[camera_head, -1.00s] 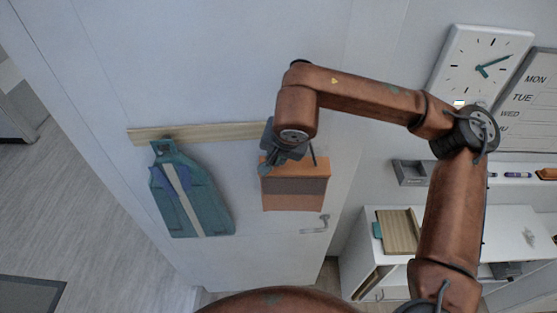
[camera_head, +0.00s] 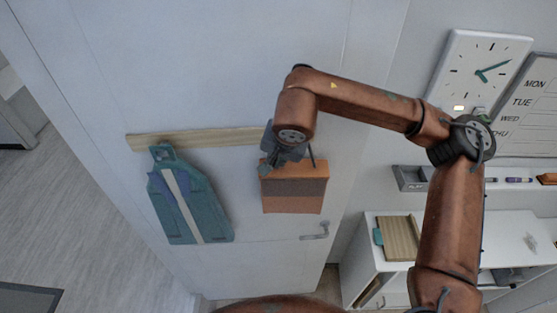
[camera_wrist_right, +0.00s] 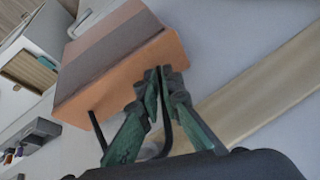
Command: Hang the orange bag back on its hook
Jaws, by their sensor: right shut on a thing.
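The orange bag (camera_head: 293,187), with a darker band across it, is up against the white door near the right end of the wooden rail (camera_head: 195,137). My right gripper (camera_head: 278,163) is shut at the top of the bag. In the right wrist view the green fingers (camera_wrist_right: 160,85) close together at the bag's (camera_wrist_right: 115,65) top edge, with thin dark strap parts beside them. The pale rail (camera_wrist_right: 262,90) runs just beside the fingers. The hook is hidden, so I cannot tell whether the strap touches it. My left gripper is not in view.
A door handle (camera_head: 314,232) sits below the bag.

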